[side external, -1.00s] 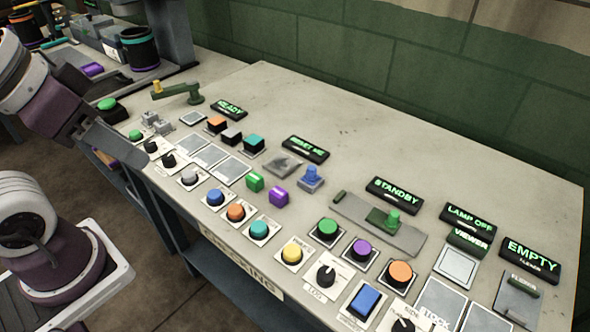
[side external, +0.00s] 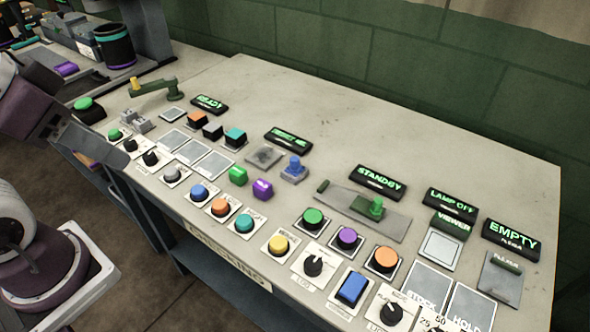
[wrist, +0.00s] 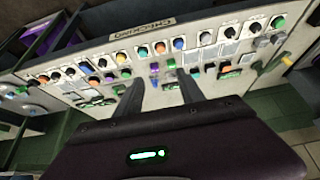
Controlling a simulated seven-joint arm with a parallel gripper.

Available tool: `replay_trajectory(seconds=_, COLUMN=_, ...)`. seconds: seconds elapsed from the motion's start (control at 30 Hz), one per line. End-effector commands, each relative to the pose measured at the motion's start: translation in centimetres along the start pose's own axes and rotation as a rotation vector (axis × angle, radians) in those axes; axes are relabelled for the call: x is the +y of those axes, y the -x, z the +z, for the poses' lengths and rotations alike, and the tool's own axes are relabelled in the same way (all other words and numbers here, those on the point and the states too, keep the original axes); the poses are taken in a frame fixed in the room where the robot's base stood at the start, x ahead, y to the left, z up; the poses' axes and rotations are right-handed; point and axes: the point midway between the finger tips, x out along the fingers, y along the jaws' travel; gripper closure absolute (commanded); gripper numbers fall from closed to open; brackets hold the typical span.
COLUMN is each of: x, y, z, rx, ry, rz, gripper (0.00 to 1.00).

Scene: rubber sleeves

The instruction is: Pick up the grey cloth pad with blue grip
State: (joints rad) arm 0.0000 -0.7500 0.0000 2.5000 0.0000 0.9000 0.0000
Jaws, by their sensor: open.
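The grey cloth pad with blue grip (side external: 293,171) lies on the bench top in the side external view. It is a small grey square with an upright blue knob, below and right of a black lit sign. My gripper (side external: 122,160) is at the left, near the bench's front left edge, well apart from the pad. In the wrist view my gripper (wrist: 161,86) shows two dark fingers spread apart with nothing held between them.
Green (side external: 238,176) and purple (side external: 262,189) blocks stand in front. A grey plate with a green grip (side external: 376,207) lies to the right. Button rows line the front edge; the back of the bench is clear.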

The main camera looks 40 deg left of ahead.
Motion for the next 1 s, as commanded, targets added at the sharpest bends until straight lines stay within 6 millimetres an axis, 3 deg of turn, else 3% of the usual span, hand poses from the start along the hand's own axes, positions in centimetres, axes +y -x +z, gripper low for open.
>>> replay_trajectory(seconds=0.13, x=0.0, y=0.0, z=-0.1, rx=-0.001, ry=0.003, rz=0.0, gripper=0.54)
replay_trajectory(seconds=0.2, x=0.1, y=0.0, z=-1.2, rx=-0.017, ry=0.033, rz=0.006, gripper=0.54)
replay_trajectory(seconds=0.27, x=0.3, y=-0.1, z=-3.4, rx=-0.048, ry=0.101, rz=0.013, gripper=0.54)
replay_trajectory(seconds=0.37, x=0.9, y=-1.7, z=-9.2, rx=-0.13, ry=0.286, rz=0.018, gripper=0.54)
replay_trajectory(seconds=0.47, x=1.8, y=-5.5, z=-14.9, rx=-0.217, ry=0.489, rz=-0.005, gripper=0.54)
replay_trajectory(seconds=0.53, x=2.5, y=-9.4, z=-18.2, rx=-0.274, ry=0.628, rz=-0.039, gripper=0.54)
replay_trajectory(seconds=0.63, x=3.8, y=-16.2, z=-21.4, rx=-0.345, ry=0.814, rz=-0.106, gripper=0.54)
replay_trajectory(seconds=0.8, x=5.8, y=-26.9, z=-22.8, rx=-0.415, ry=1.05, rz=-0.227, gripper=0.54)
replay_trajectory(seconds=0.9, x=6.4, y=-30.4, z=-22.4, rx=-0.429, ry=1.122, rz=-0.272, gripper=0.54)
replay_trajectory(seconds=1.0, x=6.6, y=-32.0, z=-22.1, rx=-0.433, ry=1.152, rz=-0.29, gripper=0.54)
